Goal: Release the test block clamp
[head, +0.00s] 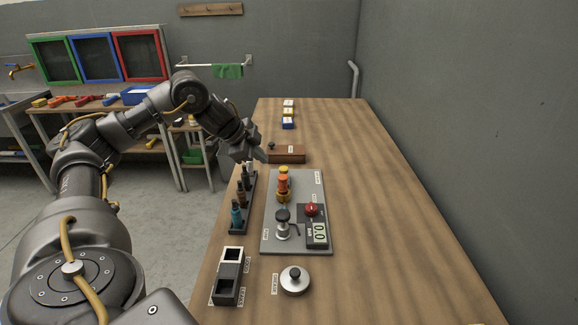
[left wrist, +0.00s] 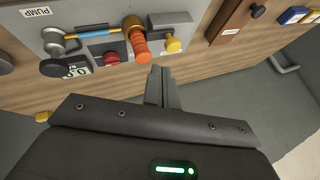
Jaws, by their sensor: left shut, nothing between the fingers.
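The grey test plate (head: 306,187) lies on the bench and carries the pump parts. An orange ribbed handle (head: 283,182) stands at its left side, with a yellow knob (head: 283,170) behind it; I cannot tell for sure which part is the clamp. In the left wrist view the orange handle (left wrist: 138,44) sits beside the yellow knob (left wrist: 172,44), with a blue and brass fitting (left wrist: 54,40) in line with it. My left gripper (head: 262,156) is shut and empty, just beyond the plate's far left corner; its fingers (left wrist: 160,72) are apart from the handle. My right gripper is not in view.
A red knob (head: 311,209), a display reading 0.0 (head: 320,232) and a black-topped pump (head: 283,217) are on the plate. A brown box (head: 288,154) lies near my gripper.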

